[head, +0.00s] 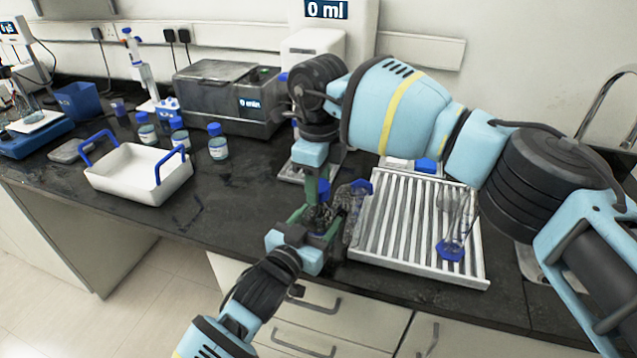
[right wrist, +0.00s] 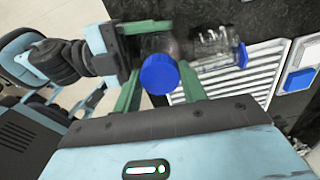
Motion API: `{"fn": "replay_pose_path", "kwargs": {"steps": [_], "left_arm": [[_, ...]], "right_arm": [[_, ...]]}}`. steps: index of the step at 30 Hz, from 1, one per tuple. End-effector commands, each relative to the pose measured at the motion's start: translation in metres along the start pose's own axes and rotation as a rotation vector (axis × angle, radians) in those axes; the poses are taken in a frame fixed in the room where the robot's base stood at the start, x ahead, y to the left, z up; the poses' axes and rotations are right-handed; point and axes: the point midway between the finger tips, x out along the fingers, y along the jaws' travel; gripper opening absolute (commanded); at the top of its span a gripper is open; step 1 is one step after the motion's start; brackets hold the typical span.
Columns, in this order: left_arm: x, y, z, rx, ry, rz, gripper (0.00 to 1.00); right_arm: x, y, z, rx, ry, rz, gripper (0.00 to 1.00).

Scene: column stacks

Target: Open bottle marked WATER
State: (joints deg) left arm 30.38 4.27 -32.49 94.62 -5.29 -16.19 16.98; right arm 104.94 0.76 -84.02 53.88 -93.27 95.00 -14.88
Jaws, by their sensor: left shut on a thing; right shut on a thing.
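A clear bottle (right wrist: 160,43) with a blue cap (right wrist: 159,74) is between my two grippers in the right wrist view. My left gripper (head: 318,222) is shut on the bottle's body, low over the front of the bench. My right gripper (right wrist: 160,82) is shut on the blue cap from above; it also shows in the head view (head: 314,186), just above the left one. In the head view the bottle is mostly hidden by the green fingers. No label on it can be read, and I cannot tell whether the cap is loose.
A ribbed white drying rack (head: 400,225) with glassware lies just right of the grippers. Several blue-capped bottles, one of them here (head: 218,142), stand behind a white tray (head: 140,175) with blue handles. A grey machine (head: 225,95) stands behind. The bench front left of the grippers is clear.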

Motion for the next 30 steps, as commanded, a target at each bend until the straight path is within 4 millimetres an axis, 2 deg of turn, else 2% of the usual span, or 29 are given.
{"fn": "replay_pose_path", "kwargs": {"steps": [8,19,26,27,30], "left_arm": [[0.000,0.000,0.000,0.000,-0.001,0.000,0.00],[0.000,0.000,0.000,0.000,-0.001,0.000,0.00],[0.000,0.000,0.000,0.000,-0.001,0.000,0.00],[0.000,0.000,0.000,0.000,-0.001,0.000,0.67],[0.000,0.000,0.000,0.000,-0.001,0.000,0.80]], "right_arm": [[-0.003,0.000,0.000,0.000,0.000,0.000,0.14],[-0.039,0.000,0.000,0.001,0.000,-0.001,0.14],[-0.040,0.000,0.000,0.000,0.000,0.001,0.14],[-0.040,0.000,0.000,0.000,0.000,0.001,0.14],[-0.040,0.000,0.000,0.000,0.000,0.000,0.14]]}}
